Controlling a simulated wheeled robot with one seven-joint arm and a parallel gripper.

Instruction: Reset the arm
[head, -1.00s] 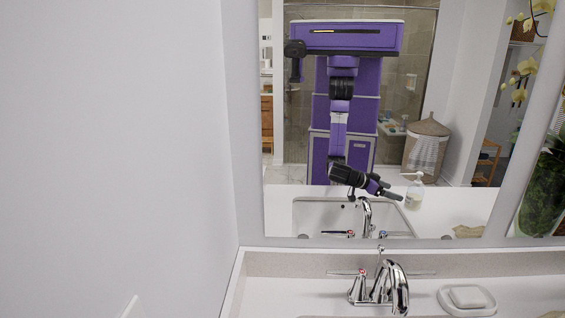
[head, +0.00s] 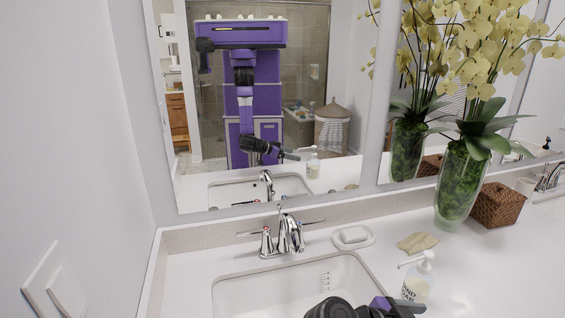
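My gripper (head: 405,304) shows at the bottom edge of the head view, over the front of the sink, with its dark finger pointing right. Its fingertips lie close to the soap bottle (head: 417,278), and I cannot tell whether they touch it. My purple arm hangs down in front of my body in the mirror (head: 340,90). The mirror also shows the gripper pointing right, too small to tell if it is open or shut. I see nothing held in it.
A white sink (head: 250,292) with a chrome faucet (head: 290,234) is set in the white counter. A soap dish (head: 352,237), a tan cloth (head: 418,242), a flower vase (head: 462,185) and a woven box (head: 498,205) stand on it. A wall (head: 70,130) is on the left.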

